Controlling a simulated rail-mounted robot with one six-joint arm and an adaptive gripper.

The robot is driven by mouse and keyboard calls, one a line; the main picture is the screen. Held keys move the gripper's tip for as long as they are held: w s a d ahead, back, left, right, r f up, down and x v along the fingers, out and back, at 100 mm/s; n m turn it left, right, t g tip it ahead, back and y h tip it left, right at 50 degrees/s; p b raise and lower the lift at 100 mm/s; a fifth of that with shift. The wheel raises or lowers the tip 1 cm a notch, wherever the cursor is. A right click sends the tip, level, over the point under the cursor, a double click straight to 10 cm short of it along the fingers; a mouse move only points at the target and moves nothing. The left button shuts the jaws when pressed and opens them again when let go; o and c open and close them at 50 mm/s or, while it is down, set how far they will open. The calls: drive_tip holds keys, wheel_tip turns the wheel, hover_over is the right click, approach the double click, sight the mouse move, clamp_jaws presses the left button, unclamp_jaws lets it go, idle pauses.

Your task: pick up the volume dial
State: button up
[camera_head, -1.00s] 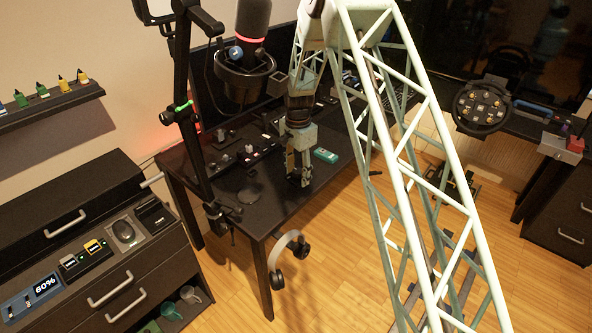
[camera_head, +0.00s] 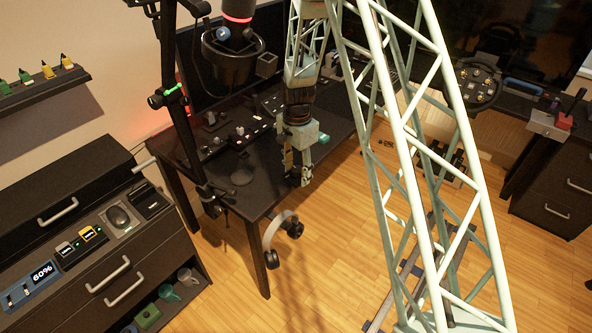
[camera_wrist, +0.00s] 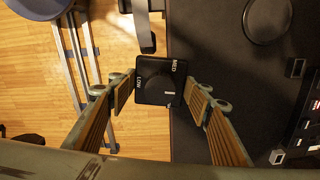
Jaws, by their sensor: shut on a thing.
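The volume dial (camera_wrist: 160,82) is a small black rounded-square piece marked LOW and MED, with a pale line. I take it to be the volume dial from these marks. In the wrist view it sits between the two fingertips of my gripper (camera_wrist: 158,92), which is shut on it. Behind it are the floor and the table's edge. In the head view my gripper (camera_head: 304,178) points down near the front edge of the black table (camera_head: 262,203). The dial is too small to make out there.
A black boom arm (camera_head: 178,120) with a microphone stands left of my gripper. Headphones (camera_head: 283,235) hang below the table's front edge. A round black disc (camera_wrist: 267,20) lies right of the dial.

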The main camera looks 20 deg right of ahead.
drive_tip(key=shift+r, duration=0.2)
idle(0.6)
drive_tip(key=shift+s+r+n, duration=0.15)
drive_tip(key=shift+r+n, duration=0.4)
drive_tip(key=shift+n, duration=0.05)
drive_tip(key=shift+s+r+n, duration=0.15)
drive_tip(key=shift+r+n, duration=0.35)
drive_tip(key=shift+n, duration=0.1)
drive_tip(key=r+n, duration=0.2)
drive_tip(key=s+r+n, duration=0.1)
drive_tip(key=n, duration=0.1)
drive_tip(key=shift+s+r, duration=0.15)
drive_tip(key=shift+r, duration=0.2)
drive_tip(key=r+n, duration=0.1)
drive_tip(key=n, duration=0.1)
drive_tip(key=s+r+n, duration=0.1)
drive_tip(key=r+n, duration=0.1)
drive_tip(key=s+r+n, duration=0.1)
drive_tip(key=r+n, duration=0.1)
drive_tip(key=shift+d, duration=0.15)
